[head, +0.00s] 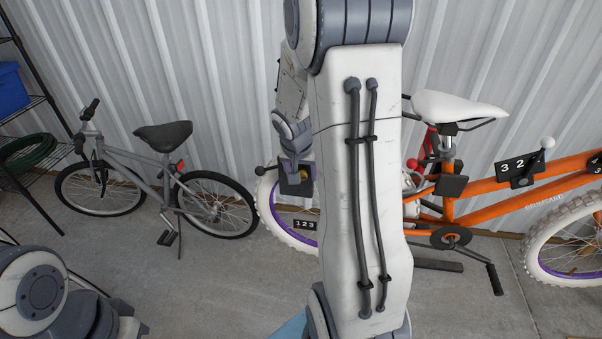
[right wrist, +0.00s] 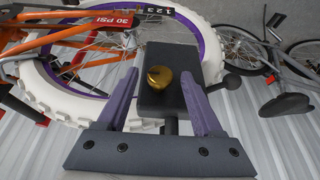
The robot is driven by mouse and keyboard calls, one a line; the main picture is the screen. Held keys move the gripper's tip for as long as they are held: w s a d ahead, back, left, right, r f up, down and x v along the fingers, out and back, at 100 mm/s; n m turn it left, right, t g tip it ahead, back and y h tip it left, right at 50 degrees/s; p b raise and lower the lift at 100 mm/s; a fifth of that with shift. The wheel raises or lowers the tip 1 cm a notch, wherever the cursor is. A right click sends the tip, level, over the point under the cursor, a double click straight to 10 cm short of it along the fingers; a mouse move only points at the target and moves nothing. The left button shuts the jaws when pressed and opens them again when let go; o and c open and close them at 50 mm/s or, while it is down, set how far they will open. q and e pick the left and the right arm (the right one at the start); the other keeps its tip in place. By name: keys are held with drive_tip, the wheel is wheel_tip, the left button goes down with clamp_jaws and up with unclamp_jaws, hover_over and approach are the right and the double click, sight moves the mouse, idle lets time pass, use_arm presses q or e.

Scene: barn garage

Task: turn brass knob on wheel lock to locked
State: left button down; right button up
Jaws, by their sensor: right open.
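The brass knob (right wrist: 158,77) sits on the face of the black wheel lock box (right wrist: 180,58) in the right wrist view. The lock is at the orange bike's white-tyred wheel; in the head view the dark box (head: 290,187) is partly hidden by my arm. My right gripper (right wrist: 156,84) is open, its purple-grey fingers on either side of the knob with gaps showing. It also shows small in the head view (head: 297,160), close at the lock. I cannot tell which way the knob is set. My left gripper is out of view.
The orange bike (head: 480,187) carries other levers and number plates, such as "3 2" (head: 517,166). A black ball-ended lever (right wrist: 231,82) is beside the lock. A grey bike (head: 150,165) stands left against the corrugated wall. The concrete floor (head: 190,280) in front is clear.

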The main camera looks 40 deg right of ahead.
drive_tip(key=shift+c, duration=0.3)
clamp_jaws()
drive_tip(key=shift+w+f+b, duration=0.1)
drive_tip(key=shift+b, duration=0.4)
drive_tip(key=shift+w+a+f+n+g+h+b, duration=0.25)
drive_tip(key=shift+n+g+h+b, duration=0.75)
drive_tip(key=shift+g+h, duration=1)
drive_tip(key=shift+w+a+f+n+g+h+b, duration=0.1)
drive_tip(key=shift+a+f+n+g+h+b, duration=0.3)
drive_tip(key=shift+g+h+b, duration=1.5)
drive_tip(key=shift+w+f+n+g+h+b, duration=0.2)
drive_tip(key=shift+n+g+h+b, duration=0.65)
drive_tip(key=shift+g+h, duration=1.15)
drive_tip(key=shift+t+h, duration=0.4)
drive_tip(key=shift+h, duration=0.1)
drive_tip(key=shift+o, duration=0.3)
unclamp_jaws()
